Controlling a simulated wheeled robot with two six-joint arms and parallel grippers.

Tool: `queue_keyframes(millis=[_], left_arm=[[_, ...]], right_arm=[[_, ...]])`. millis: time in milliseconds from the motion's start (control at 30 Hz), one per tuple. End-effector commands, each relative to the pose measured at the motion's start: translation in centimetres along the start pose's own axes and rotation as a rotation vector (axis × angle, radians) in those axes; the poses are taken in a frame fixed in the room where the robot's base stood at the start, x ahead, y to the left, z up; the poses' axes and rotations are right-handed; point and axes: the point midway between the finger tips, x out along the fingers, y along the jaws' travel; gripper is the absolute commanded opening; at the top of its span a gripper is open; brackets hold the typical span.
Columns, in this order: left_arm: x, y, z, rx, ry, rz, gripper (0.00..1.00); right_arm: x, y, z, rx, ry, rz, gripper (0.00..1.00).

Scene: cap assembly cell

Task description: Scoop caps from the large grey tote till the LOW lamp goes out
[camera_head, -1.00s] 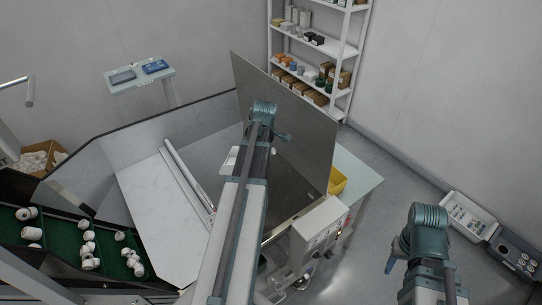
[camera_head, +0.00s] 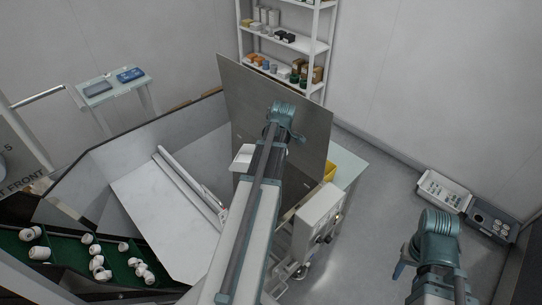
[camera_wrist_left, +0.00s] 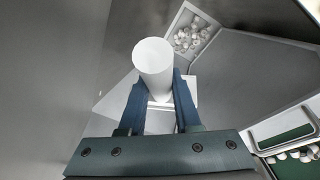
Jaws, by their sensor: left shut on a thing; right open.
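My left gripper (camera_wrist_left: 157,88) is shut on a white cylinder (camera_wrist_left: 153,55) seen nearly end-on in the left wrist view; I cannot tell whether it is a scoop's handle. A pale bin (camera_wrist_left: 177,55) with many white caps (camera_wrist_left: 190,38) shows beyond it, apart from the fingers; I cannot tell whether it is the grey tote. In the head view my left arm hides its fingers, and a white square piece (camera_head: 243,156) shows beside it. A control box (camera_head: 318,222) carries a small yellowish light (camera_head: 338,216); its label is unreadable. My right gripper (camera_head: 399,270) is open at lower right, partly hidden.
A large metal hopper (camera_head: 150,135) lies left of my left arm, with an upright grey panel (camera_head: 225,90) behind the arm. A green belt (camera_head: 65,252) carries several caps. Shelves (camera_head: 290,45) stand at the back. Grey trays (camera_head: 445,190) lie at right; floor shows between.

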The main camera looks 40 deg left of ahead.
Motion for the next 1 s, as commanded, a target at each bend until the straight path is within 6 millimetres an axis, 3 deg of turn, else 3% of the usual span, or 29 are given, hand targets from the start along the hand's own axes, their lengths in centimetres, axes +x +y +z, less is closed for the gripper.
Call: queue_keyframes(millis=[100, 333, 1000], left_arm=[[1.1, -0.3, 1.0, 0.017, 0.091, 0.012, 0.0], [1.8, -0.4, 1.9, 0.033, 0.238, 0.029, 0.0], [1.5, -0.4, 2.0, 0.036, 0.287, 0.034, 0.0]], right_arm=[[1.9, -0.2, -0.1, -0.003, 0.0, 0.001, 0.5], [3.9, -0.3, -0.2, -0.008, 0.0, 0.002, 0.5], [4.2, -0.4, -0.2, -0.009, 0.0, 0.002, 0.5]])
